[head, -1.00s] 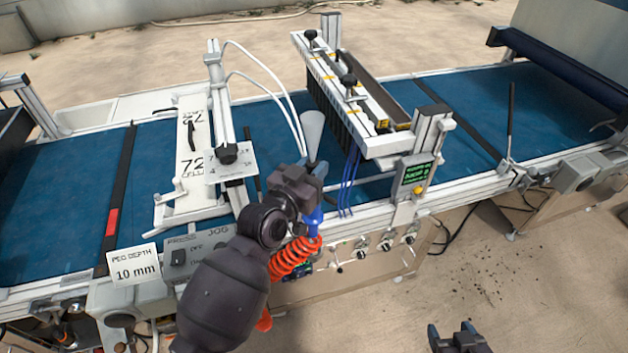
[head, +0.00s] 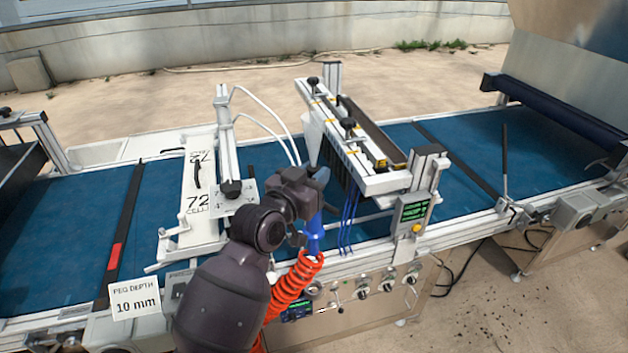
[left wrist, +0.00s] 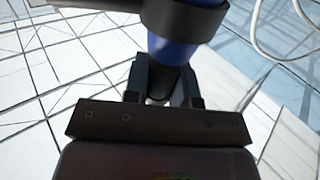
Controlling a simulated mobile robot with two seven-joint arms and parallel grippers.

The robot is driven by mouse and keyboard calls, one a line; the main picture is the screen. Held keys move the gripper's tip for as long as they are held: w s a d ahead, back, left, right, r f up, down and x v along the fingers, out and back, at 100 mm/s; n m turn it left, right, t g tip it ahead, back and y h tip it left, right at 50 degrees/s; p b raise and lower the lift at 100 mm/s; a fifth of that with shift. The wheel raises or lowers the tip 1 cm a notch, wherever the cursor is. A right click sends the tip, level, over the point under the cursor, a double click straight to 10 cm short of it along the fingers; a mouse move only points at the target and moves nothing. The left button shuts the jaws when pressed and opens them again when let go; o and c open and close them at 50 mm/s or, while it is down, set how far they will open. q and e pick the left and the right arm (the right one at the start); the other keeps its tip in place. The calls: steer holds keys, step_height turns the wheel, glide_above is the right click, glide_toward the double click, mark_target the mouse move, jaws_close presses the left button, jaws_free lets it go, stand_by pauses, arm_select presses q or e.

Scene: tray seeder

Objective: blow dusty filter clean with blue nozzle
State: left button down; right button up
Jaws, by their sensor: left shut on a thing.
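My left gripper (head: 312,180) is shut on the blue nozzle (head: 315,238), a blue-bodied air tool with a red coiled hose (head: 292,285) hanging below it. In the left wrist view the blue body (left wrist: 172,50) with a dark band sits between the fingers (left wrist: 162,88). A pale, whitish cone (head: 312,138) rises above the gripper, narrow end down, beside the black-bristled seeder bar; I cannot tell whether it is an air jet or a solid part. I cannot make out the dusty filter in either view. My right gripper is out of view.
The blue belt (head: 270,165) runs across the seeder. The seeder bar (head: 355,140) stands close right of my left gripper. A cell-marked white plate (head: 197,190) lies left. A control screen (head: 412,212), knobs and a "10 mm" sign (head: 135,299) line the front.

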arm_select(q)
steer(key=shift+r, duration=3.15)
